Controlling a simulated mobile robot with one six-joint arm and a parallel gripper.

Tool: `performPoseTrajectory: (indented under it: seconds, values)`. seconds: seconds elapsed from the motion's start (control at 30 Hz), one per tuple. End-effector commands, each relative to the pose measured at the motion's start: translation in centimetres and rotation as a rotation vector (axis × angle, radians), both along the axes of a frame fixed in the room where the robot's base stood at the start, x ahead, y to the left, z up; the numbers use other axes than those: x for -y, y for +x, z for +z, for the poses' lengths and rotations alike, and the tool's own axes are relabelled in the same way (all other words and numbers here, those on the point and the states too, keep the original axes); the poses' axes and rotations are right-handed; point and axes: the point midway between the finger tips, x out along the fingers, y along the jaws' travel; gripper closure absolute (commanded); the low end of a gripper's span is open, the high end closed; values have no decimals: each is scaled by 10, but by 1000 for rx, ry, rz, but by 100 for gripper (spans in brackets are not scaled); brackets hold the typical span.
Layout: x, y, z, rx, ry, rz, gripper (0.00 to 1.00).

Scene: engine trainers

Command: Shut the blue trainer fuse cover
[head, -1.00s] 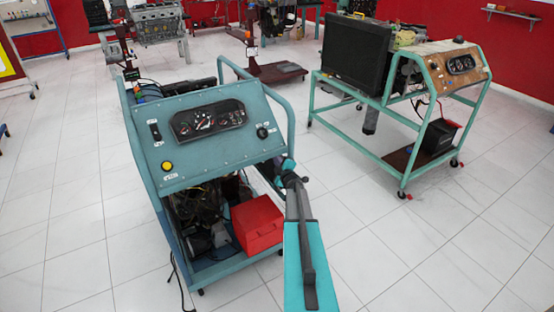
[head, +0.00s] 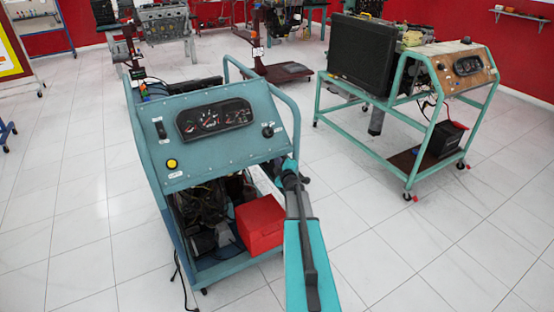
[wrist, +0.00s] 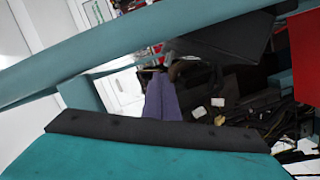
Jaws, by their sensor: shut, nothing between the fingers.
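The blue trainer (head: 214,155) stands in the middle of the head view, with its sloped gauge panel towards me and engine parts below. I cannot make out its fuse cover for certain in either view. My gripper (head: 288,166) is at the right edge of the panel in the head view, and its fingertips are hard to see there. In the wrist view my gripper's purple-grey fingers (wrist: 160,80) are together and empty. They point past a blue frame bar (wrist: 120,48) towards dark parts and cables. I cannot tell whether they touch anything.
A red box (head: 260,224) sits on the trainer's lower shelf, left of my arm. Blue frame rails (head: 270,88) rise close to my gripper. A second trainer with a black radiator (head: 361,56) stands to the right. Tiled floor (head: 400,250) is clear between and in front.

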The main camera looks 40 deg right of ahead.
Motion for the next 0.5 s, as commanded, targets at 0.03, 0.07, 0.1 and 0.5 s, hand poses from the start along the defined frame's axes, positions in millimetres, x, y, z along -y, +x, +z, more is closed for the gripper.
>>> performPoseTrajectory:
  seconds: [0.03, 0.07, 0.1, 0.5]
  values:
    - [-4, -6, 0, 0, 0, 0, 100]
    - [-5, -8, 1, 0, 1, 0, 100]
    - [-6, -12, 1, 0, 1, 0, 100]
    - [-22, -44, 6, 0, 0, 1, 100]
